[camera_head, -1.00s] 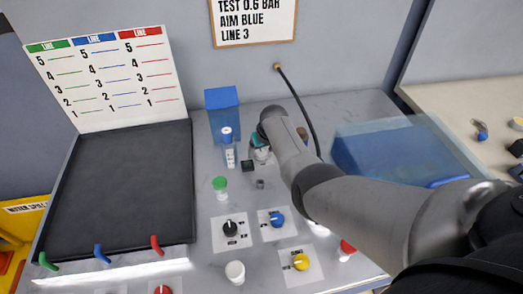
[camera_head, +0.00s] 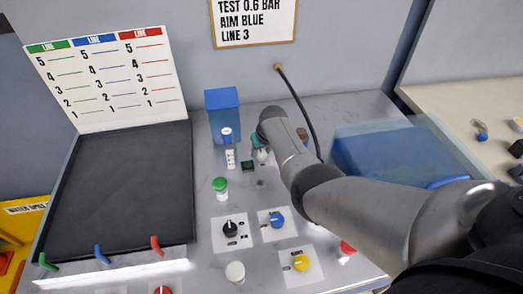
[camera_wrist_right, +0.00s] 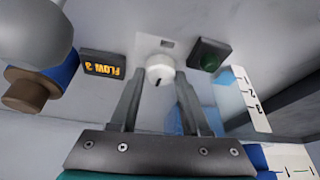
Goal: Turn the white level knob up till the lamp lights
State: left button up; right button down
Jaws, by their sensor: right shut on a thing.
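The white level knob (camera_wrist_right: 159,68) sits on a white plate in the right wrist view, with a dark pointer mark on its face. My right gripper (camera_wrist_right: 160,76) has one finger on each side of it and is shut on it. In the head view the knob (camera_head: 262,156) shows just below my right gripper (camera_head: 260,147), partly hidden by the hand. The lamp (camera_wrist_right: 208,55) is a dark green disc in a black housing beside the knob, with no clear glow. The lamp housing (camera_head: 248,166) also shows in the head view. My left gripper is not in view.
A display (camera_wrist_right: 103,65) reading FLOW 3 is beside the knob. Black (camera_head: 230,229), blue (camera_head: 276,220) and yellow (camera_head: 301,262) knobs are nearer. A translucent blue box (camera_head: 385,155) lies right of my arm.

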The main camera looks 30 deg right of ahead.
jog(key=shift+a, duration=0.1)
jog(key=m+h, duration=0.1)
jog(key=m, duration=0.1)
jog(key=shift+m, duration=0.4)
jog(key=shift+m+g+h+b, duration=0.5)
jog(key=shift+m+g+h, duration=0.15)
jog(key=shift+m, duration=1.25)
jog(key=shift+c, duration=1.9)
grip_release()
